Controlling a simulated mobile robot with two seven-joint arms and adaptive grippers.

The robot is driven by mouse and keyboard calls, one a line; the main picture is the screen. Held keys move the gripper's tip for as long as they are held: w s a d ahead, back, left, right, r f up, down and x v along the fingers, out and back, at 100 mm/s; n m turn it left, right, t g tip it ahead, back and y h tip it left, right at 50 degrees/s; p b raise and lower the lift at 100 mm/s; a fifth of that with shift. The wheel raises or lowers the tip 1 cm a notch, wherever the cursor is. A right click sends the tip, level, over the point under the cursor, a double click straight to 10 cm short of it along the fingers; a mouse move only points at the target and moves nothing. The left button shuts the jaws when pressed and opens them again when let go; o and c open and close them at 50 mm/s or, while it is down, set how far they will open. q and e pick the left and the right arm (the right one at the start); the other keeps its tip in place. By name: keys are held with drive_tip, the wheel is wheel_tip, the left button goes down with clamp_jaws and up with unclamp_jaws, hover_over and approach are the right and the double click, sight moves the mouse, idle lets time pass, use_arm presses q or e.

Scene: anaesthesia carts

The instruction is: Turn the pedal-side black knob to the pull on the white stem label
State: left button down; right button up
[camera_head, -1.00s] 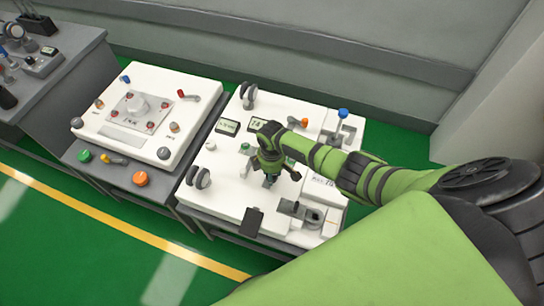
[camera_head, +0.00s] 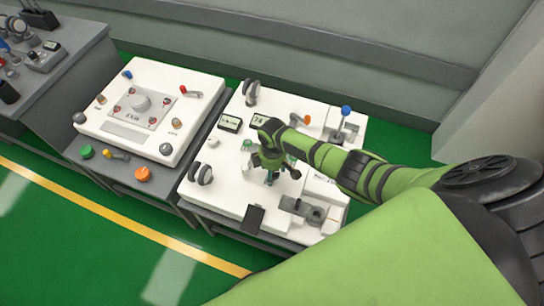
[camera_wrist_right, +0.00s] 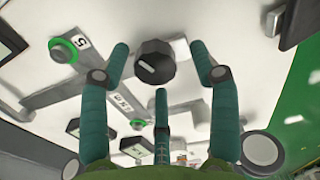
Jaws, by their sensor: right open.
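The black knob (camera_wrist_right: 156,61) shows in the right wrist view, round with a pale pointer mark on its top. My right gripper (camera_wrist_right: 160,66) is open, with one finger on each side of the knob and a third finger below it; no clear contact shows. A small white label (camera_wrist_right: 122,103) with dark characters lies on a grey strip left of the knob. In the head view my right gripper (camera_head: 270,177) points down over the white panel (camera_head: 228,180) and hides the knob. My left gripper is out of view.
A dark pedal-like plate (camera_head: 254,218) sits at the panel's front edge, close to my gripper. A grey bracket (camera_head: 302,209) and a blue-topped lever (camera_head: 346,110) stand to the right. A second white panel (camera_head: 150,80) with knobs stands left. Green floor lies in front.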

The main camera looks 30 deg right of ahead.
wheel_tip(320, 180, up, 12)
idle(0.6)
idle(0.4)
